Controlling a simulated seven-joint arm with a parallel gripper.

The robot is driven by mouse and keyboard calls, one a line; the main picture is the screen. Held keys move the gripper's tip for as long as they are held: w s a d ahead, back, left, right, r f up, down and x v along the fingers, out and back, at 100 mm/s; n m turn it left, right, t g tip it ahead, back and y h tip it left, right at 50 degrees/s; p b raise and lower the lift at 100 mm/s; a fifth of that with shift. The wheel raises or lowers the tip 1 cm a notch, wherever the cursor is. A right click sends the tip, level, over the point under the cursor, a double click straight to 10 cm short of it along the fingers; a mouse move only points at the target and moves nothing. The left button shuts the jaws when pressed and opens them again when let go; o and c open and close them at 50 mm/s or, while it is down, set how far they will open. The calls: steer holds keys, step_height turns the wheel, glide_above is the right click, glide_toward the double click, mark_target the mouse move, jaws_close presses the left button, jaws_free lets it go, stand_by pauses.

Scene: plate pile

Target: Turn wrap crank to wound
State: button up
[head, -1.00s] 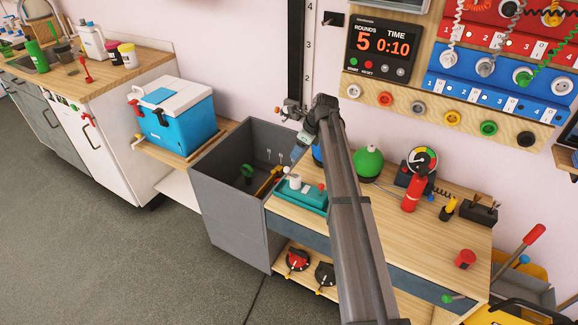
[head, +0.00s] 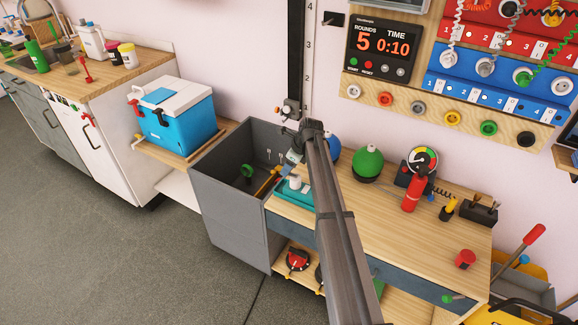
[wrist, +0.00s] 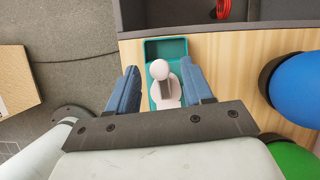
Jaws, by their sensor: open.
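The teal device (head: 289,199), a shallow tray-like base carrying white parts, sits at the left end of the wooden bench; it is partly behind my arm. In the wrist view, its teal base (wrist: 153,50) lies below my gripper (wrist: 160,76). A white round knob (wrist: 159,69) on a pale stem and a white rounded part (wrist: 173,95) show between the blue fingers. My gripper is open, with one finger on each side of the knob, and is not closed on anything. In the head view, my gripper (head: 293,158) is small and hangs above the device.
A deep grey bin (head: 225,195) stands left of the bench. A blue round object (wrist: 298,88) and a green kettlebell-like object (head: 368,163) stand to the right. A gauge (head: 422,158) and red cylinder (head: 414,190) are farther right.

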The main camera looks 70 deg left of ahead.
jaws_close()
stand_by(0.3)
steer(key=shift+n, duration=0.3)
